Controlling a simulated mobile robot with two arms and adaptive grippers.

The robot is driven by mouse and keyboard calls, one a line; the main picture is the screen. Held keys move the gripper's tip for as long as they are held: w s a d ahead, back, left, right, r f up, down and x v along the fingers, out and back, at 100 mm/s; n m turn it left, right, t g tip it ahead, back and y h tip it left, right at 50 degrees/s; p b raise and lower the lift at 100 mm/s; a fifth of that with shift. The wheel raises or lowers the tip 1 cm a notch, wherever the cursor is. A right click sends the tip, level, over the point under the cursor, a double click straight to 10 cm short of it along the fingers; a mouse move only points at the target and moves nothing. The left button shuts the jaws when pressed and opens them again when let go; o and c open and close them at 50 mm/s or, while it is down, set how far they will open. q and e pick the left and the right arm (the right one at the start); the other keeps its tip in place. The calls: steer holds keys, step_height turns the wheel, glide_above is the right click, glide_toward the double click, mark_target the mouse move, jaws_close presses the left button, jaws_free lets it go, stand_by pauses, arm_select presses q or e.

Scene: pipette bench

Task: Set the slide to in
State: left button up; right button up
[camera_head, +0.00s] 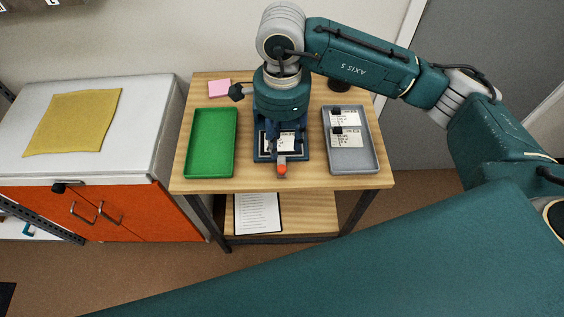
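A dark blue fixture (260,155) sits mid-table, with a white labelled card (271,143) on it. At its front edge a short grey piece carries an orange-red knob (282,170), probably the slide's handle. How far the slide sits in or out is hard to tell. My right gripper (283,126) points down over the back of the fixture, behind the knob in the picture. My wrist hides most of its fingers, so I cannot see whether they are open or touch anything. My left gripper is out of view.
A green tray (190,150) stands left of the fixture, empty. A grey tray (352,168) on the right holds two labelled cards (345,137) with black clips. Pink notes (220,88) lie at the back left of the wooden table (240,182). A clipboard (257,213) lies on the lower shelf.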

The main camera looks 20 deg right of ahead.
mark_target(282, 168)
step_height(282, 168, down, 10)
steer(key=shift+s+a+f+p, duration=0.1)
steer(key=shift+f+p, duration=0.05)
steer(key=shift+p, duration=1)
jaws_close()
